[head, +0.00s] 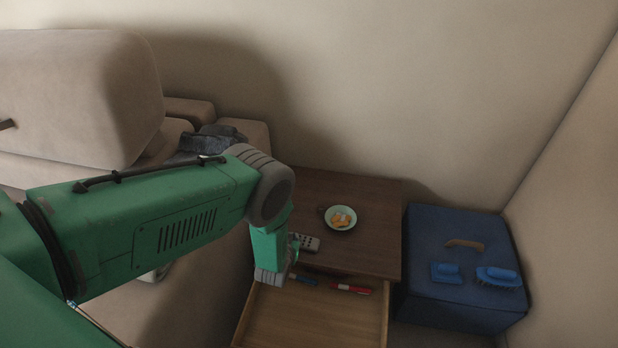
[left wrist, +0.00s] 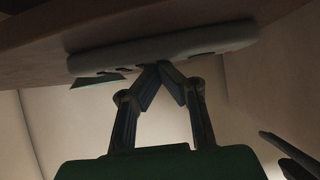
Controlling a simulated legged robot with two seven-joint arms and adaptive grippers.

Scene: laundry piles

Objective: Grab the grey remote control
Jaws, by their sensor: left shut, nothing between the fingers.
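The grey remote control (head: 309,242) lies on the brown wooden table top (head: 370,250), near the front edge above the drawer. In the head view its left end is hidden behind my left arm. In the left wrist view the remote (left wrist: 215,38) is a long grey bar along the table surface, which shows at the top of that picture. My left gripper (left wrist: 163,66) is shut and empty, with its fingertips right at the remote's side. I cannot tell whether they touch it. In the head view the fingers are mostly hidden by the wrist.
A green plate with food (head: 341,218) stands behind the remote. An open drawer (head: 310,318) below holds a blue pen (head: 304,281) and a red pen (head: 350,288). A blue ottoman (head: 440,300) with brushes is at right, and a beige sofa (head: 75,95) at left.

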